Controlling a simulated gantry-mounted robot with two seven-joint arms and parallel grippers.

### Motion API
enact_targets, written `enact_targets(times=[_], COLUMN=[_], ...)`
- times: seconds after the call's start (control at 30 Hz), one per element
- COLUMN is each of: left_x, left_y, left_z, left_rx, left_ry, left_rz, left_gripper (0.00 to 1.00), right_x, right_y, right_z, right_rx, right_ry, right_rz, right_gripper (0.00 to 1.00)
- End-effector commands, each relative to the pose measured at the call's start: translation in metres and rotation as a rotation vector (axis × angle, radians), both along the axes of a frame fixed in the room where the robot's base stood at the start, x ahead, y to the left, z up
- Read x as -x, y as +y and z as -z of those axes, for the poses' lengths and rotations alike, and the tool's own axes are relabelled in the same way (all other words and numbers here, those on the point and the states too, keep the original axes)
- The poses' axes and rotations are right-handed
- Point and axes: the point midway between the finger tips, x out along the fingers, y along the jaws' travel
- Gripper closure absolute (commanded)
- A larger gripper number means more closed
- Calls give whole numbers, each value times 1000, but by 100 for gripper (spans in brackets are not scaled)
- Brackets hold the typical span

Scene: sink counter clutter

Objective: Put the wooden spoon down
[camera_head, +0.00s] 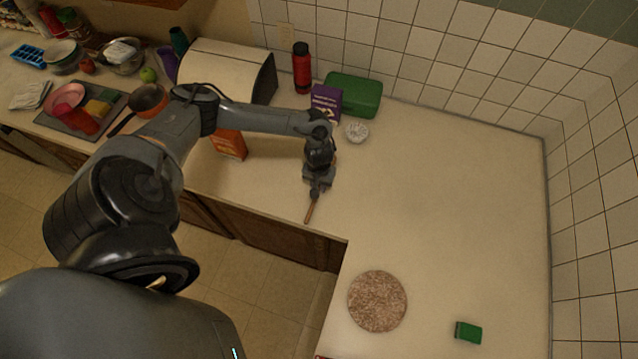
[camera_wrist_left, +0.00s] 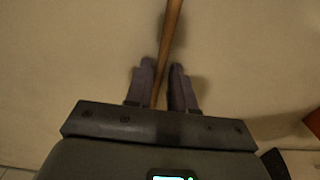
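The wooden spoon (camera_head: 310,211) shows in the head view as a thin brown stick below my left gripper (camera_head: 315,190), near the counter's front edge. In the left wrist view the spoon's handle (camera_wrist_left: 170,35) runs up between the two fingers of my left gripper (camera_wrist_left: 163,72). The fingers stand close on both sides of the handle and look shut on it. The handle is low over the counter, with a shadow beside it; I cannot tell whether it touches. The spoon's bowl cannot be made out. My right gripper is not in view.
The counter (camera_head: 440,190) is bare to the right of my left gripper. A round speckled board (camera_head: 377,301) and a green sponge (camera_head: 468,332) lie at the front right. Behind are a white bowl (camera_head: 356,131), purple box (camera_head: 326,102), green case (camera_head: 354,95) and red bottle (camera_head: 302,68). An orange box (camera_head: 230,144) stands left.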

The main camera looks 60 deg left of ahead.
Motion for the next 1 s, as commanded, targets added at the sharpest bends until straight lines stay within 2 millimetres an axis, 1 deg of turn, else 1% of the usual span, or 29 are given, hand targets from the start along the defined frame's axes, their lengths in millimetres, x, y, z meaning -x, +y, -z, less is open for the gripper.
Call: enact_targets(times=[0.03, 0.1, 0.37, 0.53, 0.67, 1.0], left_x=[0, 0, 0, -1, -1, -1], left_y=[0, 0, 0, 1, 0, 1], left_z=[0, 0, -1, -9, -26, -88], left_rx=[0, 0, 0, 1, 1, 1], left_ry=[0, 0, 0, -2, -4, -4], left_rz=[0, 0, 0, -1, 0, 1], left_gripper=[68, 60, 60, 60, 60, 60], right_x=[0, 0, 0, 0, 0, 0], right_y=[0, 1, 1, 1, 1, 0], right_z=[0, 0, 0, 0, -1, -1], right_rx=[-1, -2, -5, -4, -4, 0], right_ry=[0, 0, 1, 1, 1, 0], right_rz=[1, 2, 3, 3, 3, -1], right_gripper=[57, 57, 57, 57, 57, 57])
